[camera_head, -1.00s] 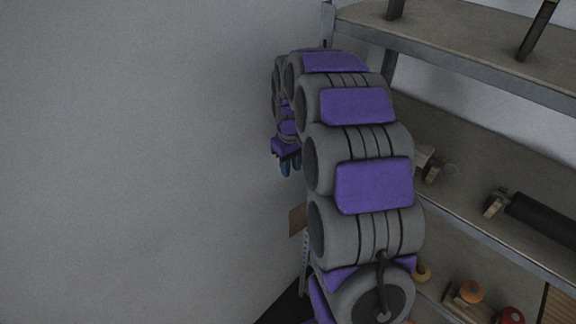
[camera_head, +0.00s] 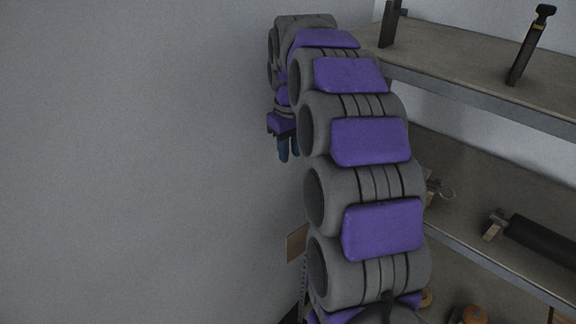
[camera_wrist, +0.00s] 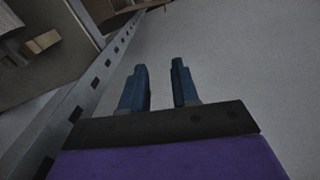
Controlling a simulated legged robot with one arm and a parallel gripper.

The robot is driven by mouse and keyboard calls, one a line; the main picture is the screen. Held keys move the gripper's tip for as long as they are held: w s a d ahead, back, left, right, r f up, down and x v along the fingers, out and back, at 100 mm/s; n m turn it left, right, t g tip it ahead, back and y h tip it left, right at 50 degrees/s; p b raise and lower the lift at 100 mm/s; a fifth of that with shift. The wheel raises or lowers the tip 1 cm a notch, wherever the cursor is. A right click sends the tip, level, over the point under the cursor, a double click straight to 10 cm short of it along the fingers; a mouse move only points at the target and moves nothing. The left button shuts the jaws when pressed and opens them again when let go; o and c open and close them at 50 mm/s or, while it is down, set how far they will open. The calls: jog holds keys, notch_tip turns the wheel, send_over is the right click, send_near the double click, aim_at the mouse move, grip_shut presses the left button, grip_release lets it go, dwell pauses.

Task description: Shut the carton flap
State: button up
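A small brown panel (camera_head: 297,243) shows low in the head view, left of my arm; it may be part of the carton, but my arm hides most of what is around it. I cannot tell whether it is the flap. My gripper (camera_head: 288,148) points down beside the plain wall, well above this panel and apart from it. In the wrist view my two blue fingers (camera_wrist: 159,68) stand apart with nothing between them. No clear carton shows in the wrist view.
A metal shelf unit (camera_head: 470,97) stands right of my arm, with a black roller (camera_head: 545,243) on a lower shelf. Its perforated post (camera_wrist: 95,80) runs close left of my fingers in the wrist view. A bare grey wall (camera_head: 130,160) fills the left.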

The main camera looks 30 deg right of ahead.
jog(key=shift+a+r, duration=0.15)
jog(key=shift+r, duration=0.7)
jog(key=shift+a+r, duration=0.15)
jog(key=shift+r, duration=0.7)
jog(key=shift+d+f, duration=0.1)
jog(key=shift+d, duration=0.1)
